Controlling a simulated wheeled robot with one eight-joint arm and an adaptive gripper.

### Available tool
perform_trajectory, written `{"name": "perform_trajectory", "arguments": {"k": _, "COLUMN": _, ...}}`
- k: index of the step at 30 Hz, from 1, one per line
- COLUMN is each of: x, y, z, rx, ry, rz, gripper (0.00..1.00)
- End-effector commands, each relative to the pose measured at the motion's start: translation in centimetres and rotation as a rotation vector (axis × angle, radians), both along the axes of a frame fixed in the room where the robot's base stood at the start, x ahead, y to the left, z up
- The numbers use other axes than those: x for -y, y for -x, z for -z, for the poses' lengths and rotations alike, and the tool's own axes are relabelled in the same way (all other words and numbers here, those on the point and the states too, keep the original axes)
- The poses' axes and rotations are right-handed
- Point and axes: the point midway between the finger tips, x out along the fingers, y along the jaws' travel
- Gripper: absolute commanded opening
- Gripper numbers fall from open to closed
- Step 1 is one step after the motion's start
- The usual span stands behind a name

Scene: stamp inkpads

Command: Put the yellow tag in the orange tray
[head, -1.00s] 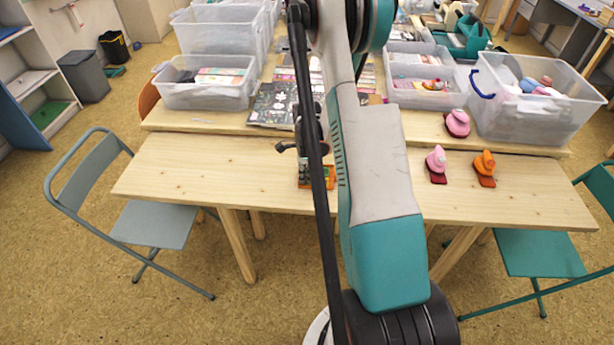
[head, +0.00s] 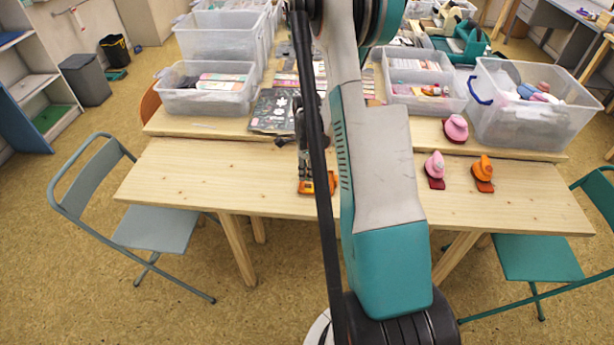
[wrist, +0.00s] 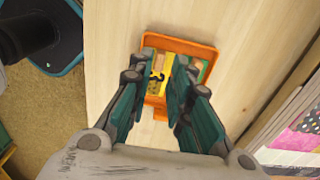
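The orange tray (wrist: 203,50) lies on the wooden table under my gripper. It also shows in the head view (head: 325,182), partly hidden behind my arm. A yellow piece (wrist: 164,72), which looks like the yellow tag, is inside the tray between my fingers, with a small dark hook-like shape beside it. Green pieces (wrist: 148,54) lie in the tray too. My gripper (wrist: 162,68) points down into the tray with its two fingers apart, so it looks open. The fingers hide part of the tray's contents, and contact with the yellow piece cannot be made out.
Pink (head: 435,165) and orange (head: 483,168) stamp-like punches stand on the table to the right. Clear bins (head: 205,95) and a dark patterned sheet (head: 272,108) are at the back. The table's left part is clear. Chairs stand at both sides.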

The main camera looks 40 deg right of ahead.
Motion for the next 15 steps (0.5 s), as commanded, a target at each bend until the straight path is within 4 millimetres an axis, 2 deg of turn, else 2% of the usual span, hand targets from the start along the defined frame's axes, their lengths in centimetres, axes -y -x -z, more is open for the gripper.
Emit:
{"name": "perform_trajectory", "arguments": {"k": 1, "x": 0.0, "y": 0.0, "z": -1.6, "rx": 0.000, "ry": 0.000, "rz": 0.000, "gripper": 0.18}}
{"name": "perform_trajectory", "arguments": {"k": 6, "x": 0.0, "y": 0.0, "z": -4.7, "rx": 0.000, "ry": 0.000, "rz": 0.000, "gripper": 0.18}}
{"name": "perform_trajectory", "arguments": {"k": 10, "x": 0.0, "y": 0.0, "z": -6.3, "rx": 0.000, "ry": 0.000, "rz": 0.000, "gripper": 0.18}}
{"name": "perform_trajectory", "arguments": {"k": 15, "x": 0.0, "y": 0.0, "z": -7.2, "rx": 0.000, "ry": 0.000, "rz": 0.000, "gripper": 0.18}}
